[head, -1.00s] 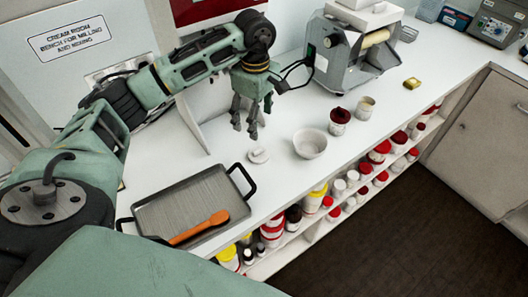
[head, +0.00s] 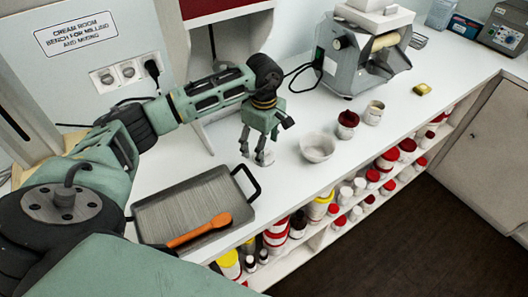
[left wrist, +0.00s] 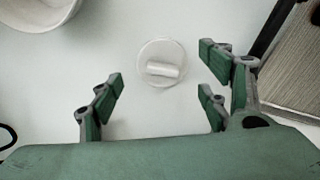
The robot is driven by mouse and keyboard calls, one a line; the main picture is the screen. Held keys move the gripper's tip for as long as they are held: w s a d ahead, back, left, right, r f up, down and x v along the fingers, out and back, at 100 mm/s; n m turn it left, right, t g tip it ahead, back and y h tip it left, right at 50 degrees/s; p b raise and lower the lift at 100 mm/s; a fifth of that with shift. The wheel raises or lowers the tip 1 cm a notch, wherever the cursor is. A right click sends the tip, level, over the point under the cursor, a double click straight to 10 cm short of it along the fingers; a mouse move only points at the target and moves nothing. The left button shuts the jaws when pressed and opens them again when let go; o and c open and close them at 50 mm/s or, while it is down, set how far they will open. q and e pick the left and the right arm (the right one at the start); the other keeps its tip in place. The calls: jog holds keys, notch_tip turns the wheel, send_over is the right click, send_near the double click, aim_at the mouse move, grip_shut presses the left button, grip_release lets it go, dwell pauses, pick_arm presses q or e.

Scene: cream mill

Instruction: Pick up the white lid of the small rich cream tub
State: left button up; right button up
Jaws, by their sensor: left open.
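The white lid (left wrist: 161,62), a round disc with a bar-like grip on top, lies flat on the white bench in the left wrist view. In the head view it is mostly hidden behind my left gripper (head: 256,158). That gripper points down over the lid. In the left wrist view its fingers (left wrist: 160,77) are spread apart, with the lid between and just beyond the fingertips, and nothing is held. Two small open tubs stand farther right: one with dark red contents (head: 346,128) and one with pale contents (head: 373,113). My right gripper is not in view.
A white bowl (head: 317,148) stands close right of the gripper. A grey mill (head: 362,60) stands behind. Shelves below the bench hold several tubs.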

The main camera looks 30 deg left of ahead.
pick_arm(q)
jog(key=shift+f, duration=1.25)
jog(key=c, duration=0.8)
jog(key=shift+r, duration=0.15)
